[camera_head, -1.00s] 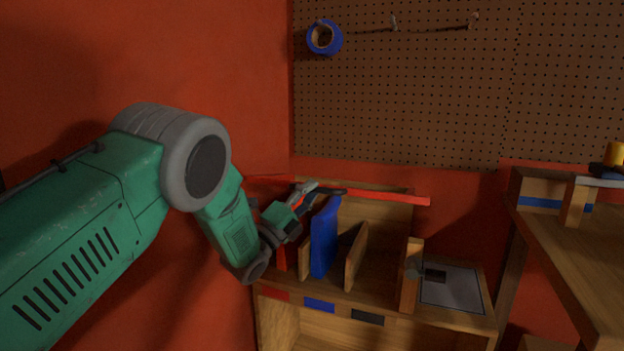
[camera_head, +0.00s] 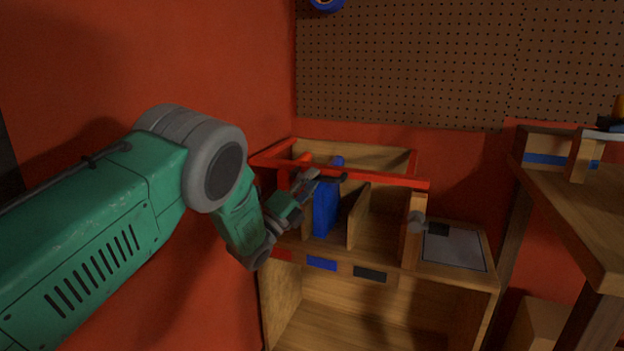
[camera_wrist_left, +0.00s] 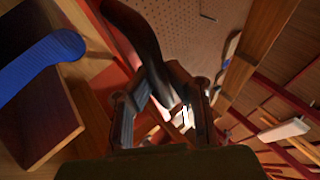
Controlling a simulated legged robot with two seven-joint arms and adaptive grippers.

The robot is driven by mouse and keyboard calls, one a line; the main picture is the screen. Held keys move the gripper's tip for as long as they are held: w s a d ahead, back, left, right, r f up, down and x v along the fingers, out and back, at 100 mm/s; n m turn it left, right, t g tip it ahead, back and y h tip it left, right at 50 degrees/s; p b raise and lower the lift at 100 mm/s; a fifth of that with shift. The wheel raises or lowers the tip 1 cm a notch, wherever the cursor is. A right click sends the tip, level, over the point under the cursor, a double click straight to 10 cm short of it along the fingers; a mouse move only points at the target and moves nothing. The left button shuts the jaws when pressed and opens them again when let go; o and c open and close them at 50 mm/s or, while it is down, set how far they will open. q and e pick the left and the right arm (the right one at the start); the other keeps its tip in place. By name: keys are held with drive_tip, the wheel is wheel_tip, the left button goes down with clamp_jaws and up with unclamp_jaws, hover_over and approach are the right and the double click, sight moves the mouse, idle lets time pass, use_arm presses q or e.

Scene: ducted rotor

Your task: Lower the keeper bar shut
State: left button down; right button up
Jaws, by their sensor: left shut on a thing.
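The red keeper bar (camera_head: 390,179) runs across the front of the wooden rack, from the wall side to the right post (camera_head: 411,240). Its right end lies at the top of that post; I cannot tell whether they touch. My right gripper is not in view.
A wooden divider (camera_head: 358,217) stands right of the blue panel. A wooden bench (camera_head: 575,195) stands at right. The red wall (camera_head: 220,60) is close behind my left arm.

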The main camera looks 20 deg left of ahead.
use_arm(q)
drive_tip(key=shift+s+d+f+y, duration=0.1)
drive_tip(key=shift+f+y, duration=0.05)
drive_tip(key=shift+f, duration=0.4)
drive_tip(key=shift+d+f+y, duration=0.1)
drive_tip(key=shift+f+y, duration=0.05)
drive_tip(key=shift+f, duration=0.35)
drive_tip(key=c, duration=1.5)
unclamp_jaws()
drive_tip(key=shift+f, duration=0.1)
drive_tip(key=shift+c, duration=0.2)
drive_tip(key=shift+f, duration=0.15)
drive_tip(key=shift+r, duration=0.25)
drive_tip(key=shift+a+r, duration=0.15)
drive_tip(key=shift+r, duration=0.05)
drive_tip(key=v, duration=1.1)
drive_tip(key=shift+s+a+f, duration=0.2)
drive_tip(key=shift+a+f, duration=0.05)
drive_tip(key=shift+f, duration=0.05)
